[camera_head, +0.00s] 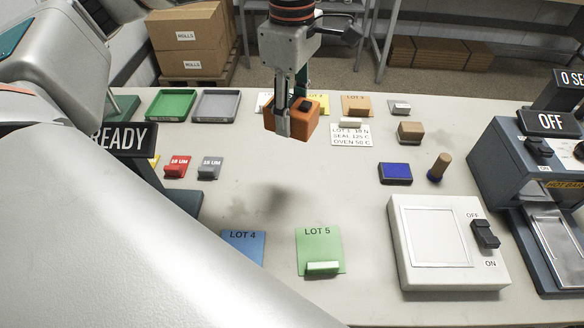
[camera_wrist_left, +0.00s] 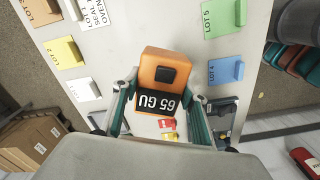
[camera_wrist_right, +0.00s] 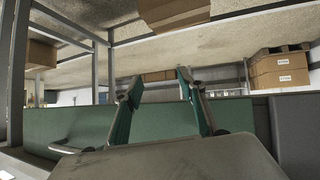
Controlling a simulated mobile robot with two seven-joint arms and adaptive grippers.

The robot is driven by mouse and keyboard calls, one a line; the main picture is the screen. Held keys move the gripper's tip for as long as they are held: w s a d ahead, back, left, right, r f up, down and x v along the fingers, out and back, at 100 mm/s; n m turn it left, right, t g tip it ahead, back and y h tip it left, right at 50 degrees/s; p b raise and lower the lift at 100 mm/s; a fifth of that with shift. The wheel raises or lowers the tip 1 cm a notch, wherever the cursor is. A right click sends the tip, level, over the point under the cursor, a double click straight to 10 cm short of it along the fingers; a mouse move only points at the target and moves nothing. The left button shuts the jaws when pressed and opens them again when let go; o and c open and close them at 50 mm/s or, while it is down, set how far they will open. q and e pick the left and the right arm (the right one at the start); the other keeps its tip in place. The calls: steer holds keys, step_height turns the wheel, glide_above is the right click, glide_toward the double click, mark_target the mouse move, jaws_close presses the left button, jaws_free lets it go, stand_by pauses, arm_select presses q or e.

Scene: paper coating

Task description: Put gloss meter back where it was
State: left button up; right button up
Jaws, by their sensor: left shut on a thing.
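The gloss meter (camera_head: 302,120) is an orange box with a black button on top. My left gripper (camera_head: 290,122) is shut on it and holds it above the table, towards the back middle; a dark shadow lies on the table below. In the left wrist view the gloss meter (camera_wrist_left: 163,80) sits between the fingers (camera_wrist_left: 158,108), and its display reads 65 GU. My right gripper (camera_wrist_right: 160,90) shows only in the right wrist view; its fingers stand apart with nothing between them, away from the table things.
The table (camera_head: 300,190) is clear in the middle. Green (camera_head: 171,104) and grey (camera_head: 216,105) trays stand at the back left. LOT 4 (camera_head: 243,246) and LOT 5 (camera_head: 320,250) cards lie in front. A white switch box (camera_head: 405,275), blue pad (camera_head: 395,173) and wooden-handled stamp (camera_head: 439,168) are at right.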

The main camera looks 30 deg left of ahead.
arm_select(q)
glide_above(292, 179)
step_height(292, 179, down, 12)
steer(key=shift+f+b, duration=0.1)
steer(key=shift+b, duration=0.3)
step_height(292, 179, down, 4)
steer(key=shift+r, duration=0.1)
steer(key=shift+w, duration=0.1)
steer(key=o, duration=1.5)
steer(key=shift+f, duration=0.25)
steer(key=shift+c, duration=0.2)
steer(key=shift+r, duration=0.1)
